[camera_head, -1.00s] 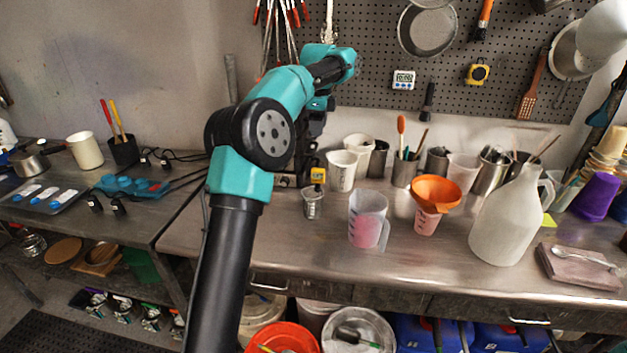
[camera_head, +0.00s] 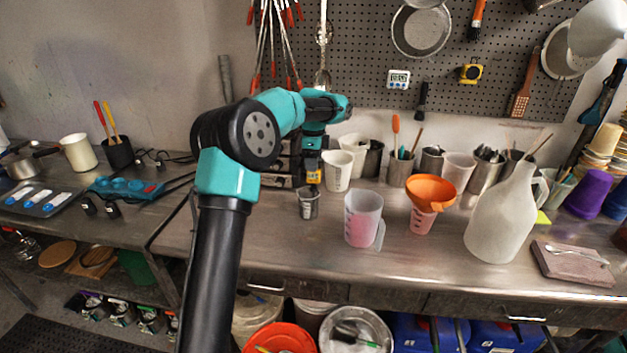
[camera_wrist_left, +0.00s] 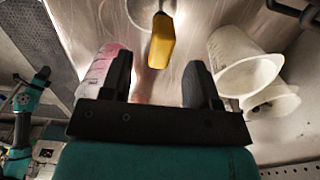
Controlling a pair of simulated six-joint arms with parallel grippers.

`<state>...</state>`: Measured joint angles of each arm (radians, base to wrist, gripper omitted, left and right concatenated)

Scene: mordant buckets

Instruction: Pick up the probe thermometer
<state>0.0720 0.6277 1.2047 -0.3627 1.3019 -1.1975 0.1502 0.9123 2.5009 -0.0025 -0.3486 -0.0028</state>
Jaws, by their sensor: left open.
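The probe thermometer (camera_head: 313,171) has a yellow handle and stands in a small steel cup (camera_head: 308,204) on the bench. In the left wrist view, the yellow handle (camera_wrist_left: 162,41) points toward me, just beyond the gap between my fingers. The steel cup (camera_wrist_left: 143,14) is partly cut off at the top edge there. My left gripper (camera_head: 313,146) is above the thermometer, pointing down. In the wrist view, my left gripper (camera_wrist_left: 159,66) is open, its two black fingers apart with nothing clasped. My right gripper is not in view.
White cups (camera_head: 338,171) stand close behind the steel cup. A measuring jug (camera_head: 362,220) with pink contents stands to its right. An orange funnel (camera_head: 431,189) and a white jug (camera_head: 499,222) are further right. Bare bench (camera_head: 250,240) lies in front.

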